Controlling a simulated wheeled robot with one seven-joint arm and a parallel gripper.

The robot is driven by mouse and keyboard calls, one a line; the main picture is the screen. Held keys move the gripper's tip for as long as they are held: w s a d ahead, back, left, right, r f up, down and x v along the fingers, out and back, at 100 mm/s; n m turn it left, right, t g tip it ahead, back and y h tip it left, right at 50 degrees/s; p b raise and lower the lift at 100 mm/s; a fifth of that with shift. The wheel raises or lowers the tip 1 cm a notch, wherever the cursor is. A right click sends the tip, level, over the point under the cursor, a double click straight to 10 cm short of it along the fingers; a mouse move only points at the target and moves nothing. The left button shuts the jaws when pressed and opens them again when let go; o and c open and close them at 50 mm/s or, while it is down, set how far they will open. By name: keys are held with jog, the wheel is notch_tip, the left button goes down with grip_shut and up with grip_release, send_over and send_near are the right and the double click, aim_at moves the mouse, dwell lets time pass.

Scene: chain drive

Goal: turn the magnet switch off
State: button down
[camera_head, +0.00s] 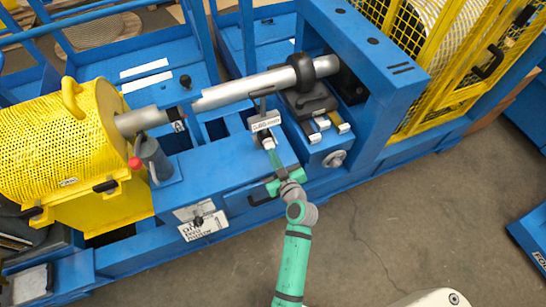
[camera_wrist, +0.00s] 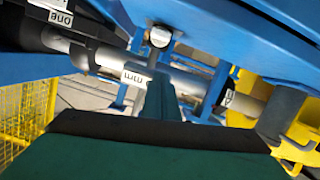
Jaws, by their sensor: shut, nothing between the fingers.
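My gripper (camera_head: 270,146) is shut and empty. Its closed fingers (camera_wrist: 156,90) point at a small gauge with a white readout (camera_head: 265,122) marked in mm, above the blue frame. The readout (camera_wrist: 133,77) also shows in the wrist view, beside and behind the fingertips. A dark stem with a round pale end (camera_wrist: 160,37) stands just beyond the fingertips. I cannot make out the magnet switch clearly; the gripper may hide it. Whether the fingers touch the gauge or its base cannot be told.
A grey shaft (camera_head: 240,92) runs behind the gauge between a yellow mesh guard (camera_head: 60,140) and a dark collar (camera_head: 303,72). A grey cylinder with a red knob (camera_head: 135,163) stands left. A handle (camera_head: 262,199) is on the blue front.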

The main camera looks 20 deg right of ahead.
send_over(269, 146)
jog(key=s+a, duration=0.2)
jog(key=s, duration=0.1)
jog(key=shift+w+d+f, duration=0.15)
jog(key=shift+f, duration=0.6)
jog(key=f, duration=0.3)
jog(key=shift+w+d, duration=0.25)
jog(key=shift+d+f, duration=0.15)
jog(key=shift+f, duration=0.4)
jog(key=shift+d+f, duration=0.1)
jog(key=shift+a, duration=0.3)
jog(key=shift+d, duration=0.1)
